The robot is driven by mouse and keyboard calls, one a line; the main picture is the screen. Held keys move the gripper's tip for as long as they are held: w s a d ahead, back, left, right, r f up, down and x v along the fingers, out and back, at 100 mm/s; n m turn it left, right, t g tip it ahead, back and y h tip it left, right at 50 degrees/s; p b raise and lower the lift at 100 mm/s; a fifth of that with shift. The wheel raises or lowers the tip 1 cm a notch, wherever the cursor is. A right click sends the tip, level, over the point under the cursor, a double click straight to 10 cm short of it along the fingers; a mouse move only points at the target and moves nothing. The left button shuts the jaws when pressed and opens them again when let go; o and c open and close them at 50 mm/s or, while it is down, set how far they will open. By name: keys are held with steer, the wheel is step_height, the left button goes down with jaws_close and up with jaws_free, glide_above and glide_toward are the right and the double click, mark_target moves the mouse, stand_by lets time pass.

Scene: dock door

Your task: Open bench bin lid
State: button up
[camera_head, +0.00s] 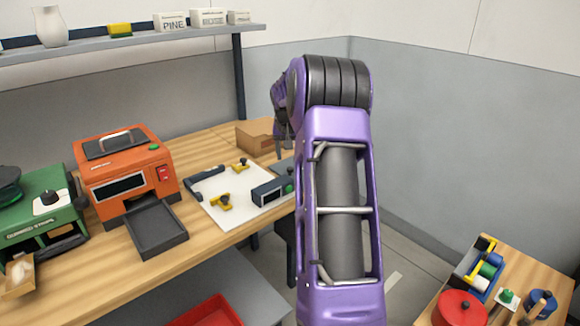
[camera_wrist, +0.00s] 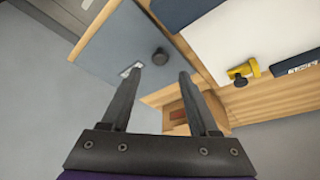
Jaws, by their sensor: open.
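A flat grey-blue panel with a round black knob (camera_wrist: 160,57) shows in the wrist view; it looks like the bench bin lid (camera_wrist: 115,45). It appears to lie flat and shut at the bench's end. A small pale label sits on it near my left finger. My gripper (camera_wrist: 160,76) is open and empty, its fingertips apart on either side below the knob in the picture. Whether the fingers touch the lid is unclear. In the head view, a sliver of the lid (camera_head: 284,167) shows beside my arm, which hides the rest.
On the wooden bench (camera_head: 215,246) stand a white board (camera_head: 237,203) with yellow clamps, an orange machine (camera_head: 125,170), a green machine (camera_head: 45,212) and a brown box (camera_head: 254,138). A dark block (camera_head: 270,191) lies near the lid. Grey walls stand behind and right.

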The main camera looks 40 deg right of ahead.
mark_target(290, 168)
steer(key=x, duration=0.5)
steer(key=shift+w+d+f, duration=0.1)
steer(key=shift+f, duration=0.25)
jaws_close()
stand_by(1.1)
